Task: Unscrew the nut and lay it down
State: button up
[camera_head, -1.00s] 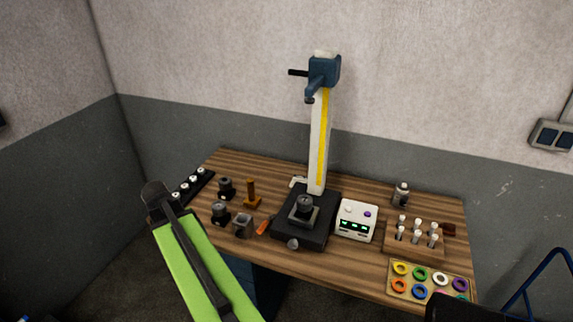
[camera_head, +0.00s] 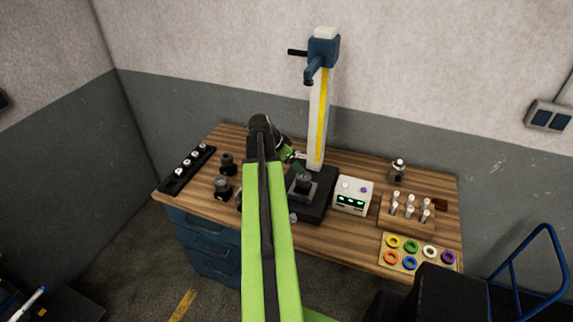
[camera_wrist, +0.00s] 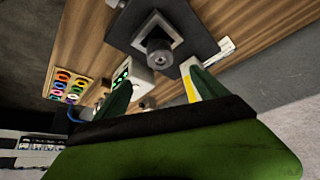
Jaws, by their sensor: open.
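A dark round part (camera_head: 304,182), possibly the nut, stands on a square plate on the black base (camera_head: 319,205) of the column stand. In the wrist view this part (camera_wrist: 160,52) appears ahead of the fingers, and a small hole shows in its end face. I cannot make out a separate nut or thread. My gripper (camera_head: 296,160) hangs just above and behind the part in the head view. Its two green fingers (camera_wrist: 161,76) are spread apart in the wrist view, with nothing between them. The part is not between the fingers.
The tall column (camera_head: 319,120) with a blue head (camera_head: 323,52) rises close behind my gripper. A white box with green displays (camera_head: 353,195) stands right of the base. Further right are a peg block (camera_head: 407,222) and a ring tray (camera_head: 402,268). A black rack (camera_head: 180,183) lies left.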

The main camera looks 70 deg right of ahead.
aim_at(303, 177)
jog(key=b+x, duration=0.9)
jog(key=x, duration=0.3)
jog(key=shift+w+a+f, duration=0.1)
jog(key=shift+s+d+f+b, duration=0.25)
jog(key=shift+d+f+b, duration=0.1)
jog(key=shift+f+b, duration=0.2)
jog(key=shift+r, duration=0.1)
jog(key=c, duration=1.6)
jog(key=shift+s+a+n+t, duration=0.2)
jog(key=shift+n+t, duration=0.3)
jog(key=shift+n, duration=0.5)
jog(key=shift+n+t+h, duration=0.3)
jog(key=shift+n+t, duration=0.1)
jog(key=shift+n, duration=0.5)
jog(key=n+t, duration=0.1)
jog(key=n, duration=0.1)
jog(key=n+t, duration=0.1)
jog(key=n, duration=0.2)
jog(key=shift+w+d+t, duration=0.15)
jog(key=shift+w+t, duration=0.05)
jog(key=shift+t, duration=0.2)
